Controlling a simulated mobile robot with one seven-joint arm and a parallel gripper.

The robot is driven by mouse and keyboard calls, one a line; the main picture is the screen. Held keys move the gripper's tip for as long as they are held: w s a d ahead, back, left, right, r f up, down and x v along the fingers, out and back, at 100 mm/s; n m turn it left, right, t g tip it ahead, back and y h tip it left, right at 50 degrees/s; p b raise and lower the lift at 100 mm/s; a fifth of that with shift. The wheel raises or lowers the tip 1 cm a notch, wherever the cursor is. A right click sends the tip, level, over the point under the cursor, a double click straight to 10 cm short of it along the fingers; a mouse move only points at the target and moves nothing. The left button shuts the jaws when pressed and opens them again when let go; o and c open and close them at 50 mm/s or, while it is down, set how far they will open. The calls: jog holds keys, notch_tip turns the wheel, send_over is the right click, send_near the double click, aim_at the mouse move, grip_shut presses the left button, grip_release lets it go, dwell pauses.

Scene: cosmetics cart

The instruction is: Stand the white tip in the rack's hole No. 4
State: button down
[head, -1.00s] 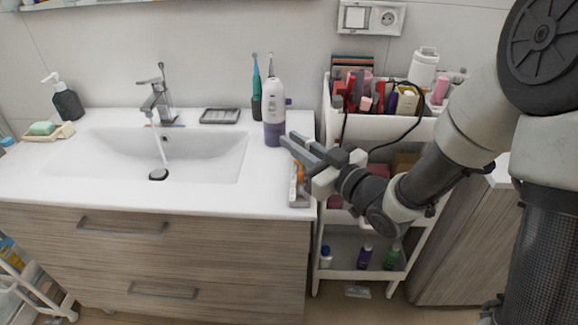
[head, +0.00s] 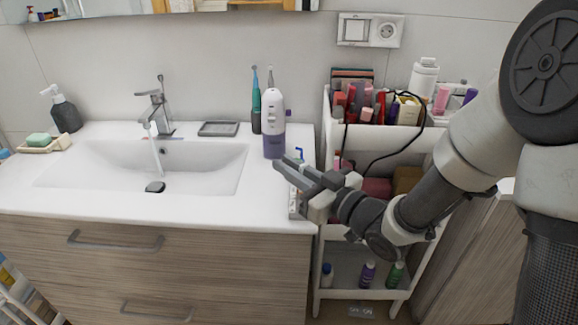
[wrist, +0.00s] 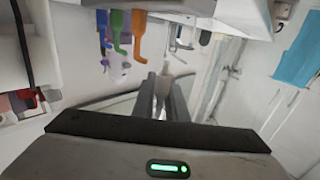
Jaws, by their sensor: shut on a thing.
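My gripper (head: 280,163) is at the right end of the washbasin counter, just above and left of the rack (head: 294,206). In the wrist view its two fingers (wrist: 164,92) are closed around a pale, slim piece, the white tip (wrist: 166,68), which sticks out past the fingertips. In the wrist view a blue tip (wrist: 103,24), a green tip (wrist: 119,34) and an orange tip (wrist: 139,34) stand in a row left of the fingers, apart from them. The rack is mostly hidden by my gripper in the head view; its hole numbers cannot be read.
A white and purple oral irrigator (head: 273,125) stands just behind my gripper, beside a teal toothbrush (head: 256,105). The white cart (head: 405,138), with cosmetics and a dark cable, is to the right. The sink (head: 150,170) with running water is to the left.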

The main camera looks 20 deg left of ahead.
aim_at(290, 199)
jog(key=shift+f+b, duration=1.2)
jog(key=shift+f, duration=0.4)
jog(key=shift+f+b, duration=1.35)
jog(key=shift+b, duration=0.25)
dwell(0.5)
jog(key=c, duration=1.7)
grip_release()
jog(key=shift+r, duration=0.1)
jog(key=shift+d, duration=0.1)
jog(key=p+v, duration=0.1)
jog(key=v, duration=0.4)
jog(key=shift+d, duration=0.25)
jog(key=p+v, duration=1.1)
jog(key=p, duration=0.2)
jog(key=shift+s+d+p, duration=0.3)
jog(key=shift+s+p, duration=0.05)
jog(key=shift+p, duration=0.05)
